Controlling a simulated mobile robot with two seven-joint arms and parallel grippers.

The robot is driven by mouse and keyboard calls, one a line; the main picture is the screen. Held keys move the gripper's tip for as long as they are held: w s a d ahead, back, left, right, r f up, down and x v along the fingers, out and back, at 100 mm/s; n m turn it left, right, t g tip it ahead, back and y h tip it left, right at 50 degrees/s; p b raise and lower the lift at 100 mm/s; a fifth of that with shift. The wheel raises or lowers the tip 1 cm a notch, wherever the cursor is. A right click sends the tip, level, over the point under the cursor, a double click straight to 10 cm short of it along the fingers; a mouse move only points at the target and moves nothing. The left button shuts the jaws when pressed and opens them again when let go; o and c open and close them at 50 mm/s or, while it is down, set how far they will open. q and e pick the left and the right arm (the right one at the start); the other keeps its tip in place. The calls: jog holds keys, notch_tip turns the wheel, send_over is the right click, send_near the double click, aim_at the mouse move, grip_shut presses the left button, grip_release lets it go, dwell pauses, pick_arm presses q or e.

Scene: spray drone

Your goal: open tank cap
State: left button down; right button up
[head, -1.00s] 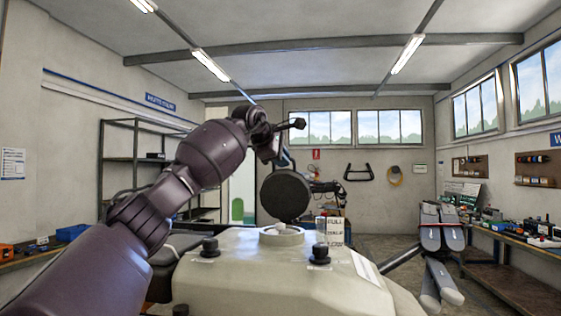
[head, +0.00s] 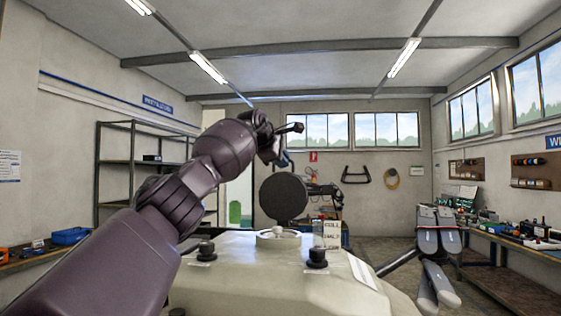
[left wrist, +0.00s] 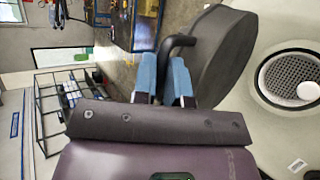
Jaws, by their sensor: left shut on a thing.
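The tank cap (head: 284,197) is a dark round disc, standing tilted up and clear of the tank's filler opening (head: 279,241). The opening is a pale ring on top of the cream tank (head: 240,275). In the left wrist view the cap (left wrist: 222,50) is a large dark disc with a bent handle, and the opening (left wrist: 262,85) beside it shows a grey mesh strainer. My left gripper (head: 281,160) is above the cap. Its blue fingertips (left wrist: 164,80) are shut on the cap's handle, part of which they hide. My right gripper is out of view.
Two black knobs, left (head: 206,250) and right (head: 317,256), stand on the tank near the opening. A small printed label (head: 332,234) stands behind the right knob. Grey folded parts (head: 438,255) are at the right. A workbench (head: 520,245) lines the right wall.

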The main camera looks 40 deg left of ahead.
pick_arm(q)
jog(key=shift+w+a+r, duration=0.15)
jog(key=shift+w+r, duration=0.25)
jog(key=shift+w, duration=0.3)
jog(key=shift+w+a, duration=0.1)
jog(key=shift+w, duration=0.1)
dwell(0.4)
jog(key=c, duration=1.2)
grip_release()
jog(key=shift+s, duration=0.15)
jog(key=shift+f, duration=0.1)
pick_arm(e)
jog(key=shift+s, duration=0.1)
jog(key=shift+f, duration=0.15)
pick_arm(q)
jog(key=shift+s+b, duration=0.2)
jog(key=shift+b, duration=0.2)
jog(key=b+v, duration=0.3)
jog(key=v, duration=0.7)
jog(key=shift+s+b, duration=0.15)
jog(key=shift+b, duration=0.25)
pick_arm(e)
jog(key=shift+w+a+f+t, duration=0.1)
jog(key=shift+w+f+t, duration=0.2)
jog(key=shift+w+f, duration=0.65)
